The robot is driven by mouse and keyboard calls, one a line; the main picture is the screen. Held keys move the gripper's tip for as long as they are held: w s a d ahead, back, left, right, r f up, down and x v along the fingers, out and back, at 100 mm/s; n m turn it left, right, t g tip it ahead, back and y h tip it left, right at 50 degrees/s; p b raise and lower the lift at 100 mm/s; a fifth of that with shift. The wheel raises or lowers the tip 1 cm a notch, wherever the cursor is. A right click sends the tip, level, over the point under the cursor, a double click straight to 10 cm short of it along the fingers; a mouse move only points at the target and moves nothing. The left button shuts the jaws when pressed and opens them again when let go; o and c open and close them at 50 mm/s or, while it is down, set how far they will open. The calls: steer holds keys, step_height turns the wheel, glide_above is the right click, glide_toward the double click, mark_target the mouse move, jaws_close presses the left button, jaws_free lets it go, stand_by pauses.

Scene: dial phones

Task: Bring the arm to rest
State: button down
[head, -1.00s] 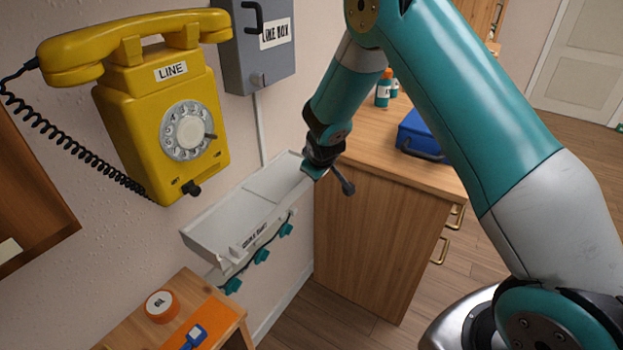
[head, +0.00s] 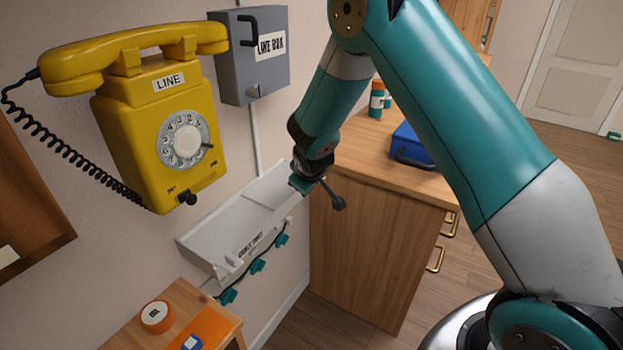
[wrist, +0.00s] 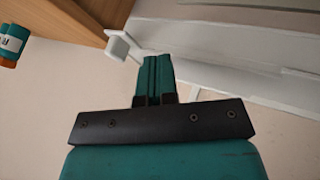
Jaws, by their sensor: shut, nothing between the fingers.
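My teal and grey arm (head: 460,120) reaches in from the right and bends down toward the wall. My gripper (wrist: 157,75) is shut and empty in the wrist view, its teal fingers together. In the head view it is near the right end of the white cable tray (head: 222,232), and the arm partly hides it. The tray also shows behind the fingers in the wrist view (wrist: 230,45). I cannot tell whether the fingers touch it.
A wooden cabinet (head: 375,240) bears a blue case (head: 412,148) and bottles. A small shelf (head: 180,290) holds an orange roll (head: 156,314). Floor (head: 400,325) shows at the lower middle.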

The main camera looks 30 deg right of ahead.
steer(key=v, duration=0.9)
steer(key=s+a+r+g+y+p, duration=0.1)
steer(key=s+a+r, duration=0.3)
steer(key=s, duration=0.6)
steer(key=s+a+r+n+g+y+p, duration=0.1)
steer(key=s+a+r+g+y, duration=0.2)
steer(key=s+r, duration=0.4)
steer(key=s+a+r+g+y, duration=0.2)
steer(key=s+a+r, duration=0.3)
steer(key=s, duration=0.8)
steer(key=shift+s+r+n+g+y+p, duration=0.3)
steer(key=shift+s+n+g+p, duration=0.1)
steer(key=shift+g, duration=0.1)
